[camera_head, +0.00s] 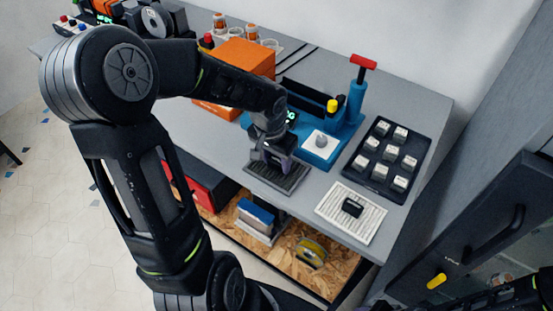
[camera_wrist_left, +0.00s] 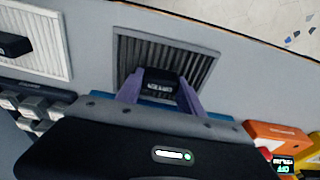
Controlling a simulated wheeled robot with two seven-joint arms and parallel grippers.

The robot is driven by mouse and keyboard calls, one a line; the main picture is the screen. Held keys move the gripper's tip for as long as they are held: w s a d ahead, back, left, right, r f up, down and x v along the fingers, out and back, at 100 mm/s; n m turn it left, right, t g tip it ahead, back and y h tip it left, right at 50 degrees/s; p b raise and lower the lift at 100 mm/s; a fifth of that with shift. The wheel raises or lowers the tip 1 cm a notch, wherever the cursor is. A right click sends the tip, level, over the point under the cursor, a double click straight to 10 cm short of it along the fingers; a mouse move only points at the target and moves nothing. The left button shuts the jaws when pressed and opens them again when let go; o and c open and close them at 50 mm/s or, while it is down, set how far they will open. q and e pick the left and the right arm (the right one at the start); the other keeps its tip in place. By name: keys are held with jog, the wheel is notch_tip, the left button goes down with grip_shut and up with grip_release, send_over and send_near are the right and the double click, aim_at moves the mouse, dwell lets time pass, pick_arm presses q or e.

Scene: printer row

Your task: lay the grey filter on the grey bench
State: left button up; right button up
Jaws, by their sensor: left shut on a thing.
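The grey filter (camera_head: 270,181) is a dark pleated panel over the front part of the grey bench (camera_head: 418,112), in front of the blue device. My left gripper (camera_head: 279,163) is above it, pointing down. In the left wrist view the gripper's purple fingers (camera_wrist_left: 160,92) are shut on the black handle block of the grey filter (camera_wrist_left: 190,62). The filter looks flat and at or very close to the bench top (camera_wrist_left: 88,65); I cannot tell whether it touches. The gripper hides part of it.
A white filter (camera_head: 336,203) with a black handle lies to the right. Behind it is a black tray (camera_head: 375,152) of small blocks. The blue device (camera_head: 314,152) and an orange box (camera_head: 247,57) stand behind the gripper. A wooden shelf (camera_head: 285,272) is below.

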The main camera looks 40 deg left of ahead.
aim_at(273, 173)
pick_arm(q)
jog(key=o, duration=1.4)
jog(key=shift+f, duration=0.15)
jog(key=shift+c, duration=0.2)
notch_tip(273, 173, up, 12)
jog(key=s, duration=0.1)
jog(key=shift+s, duration=0.4)
